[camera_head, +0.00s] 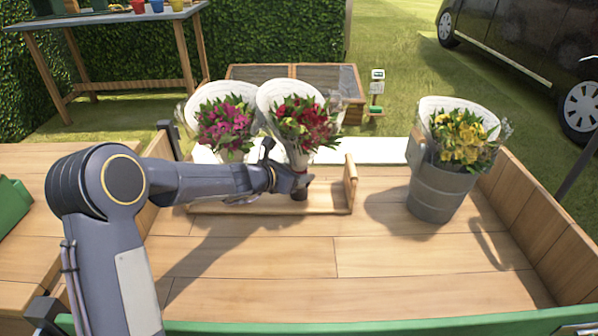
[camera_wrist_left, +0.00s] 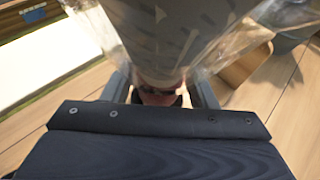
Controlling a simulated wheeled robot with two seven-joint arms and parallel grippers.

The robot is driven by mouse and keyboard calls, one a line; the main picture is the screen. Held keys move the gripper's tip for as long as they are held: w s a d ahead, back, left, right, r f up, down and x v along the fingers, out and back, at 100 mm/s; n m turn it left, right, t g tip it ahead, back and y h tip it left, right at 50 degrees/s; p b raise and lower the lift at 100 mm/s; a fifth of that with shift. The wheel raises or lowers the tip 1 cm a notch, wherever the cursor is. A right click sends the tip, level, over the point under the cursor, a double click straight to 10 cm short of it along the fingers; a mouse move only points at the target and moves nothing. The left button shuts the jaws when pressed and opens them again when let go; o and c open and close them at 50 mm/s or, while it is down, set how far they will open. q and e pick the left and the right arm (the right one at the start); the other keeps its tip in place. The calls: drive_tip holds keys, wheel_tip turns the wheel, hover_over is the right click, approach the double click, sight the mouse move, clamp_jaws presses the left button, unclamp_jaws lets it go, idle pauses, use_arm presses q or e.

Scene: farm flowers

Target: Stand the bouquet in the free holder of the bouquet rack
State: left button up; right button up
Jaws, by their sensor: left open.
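The bouquet rack (camera_head: 262,204) is a low wooden tray with an upright right end on the cart bed. A bouquet of red flowers (camera_head: 305,122) in white wrapping is upright over the rack's right part, its dark stem end low at the rack. A pink bouquet (camera_head: 224,122) is upright to its left. My left gripper (camera_head: 287,178) is at the red bouquet's lower stem, jaws open. In the left wrist view the fingers (camera_wrist_left: 160,93) are on either side of the stem below the clear wrap (camera_wrist_left: 210,45). The holders are largely hidden by my arm and wrapping.
A grey metal bucket (camera_head: 440,190) with a yellow bouquet (camera_head: 462,137) stands at the right of the cart bed. Wooden side boards (camera_head: 540,215) edge the bed. The front middle of the bed is clear.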

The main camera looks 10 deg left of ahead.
use_arm(q)
drive_tip(key=p+v, duration=0.2)
drive_tip(key=v, duration=0.9)
drive_tip(key=shift+s, duration=0.1)
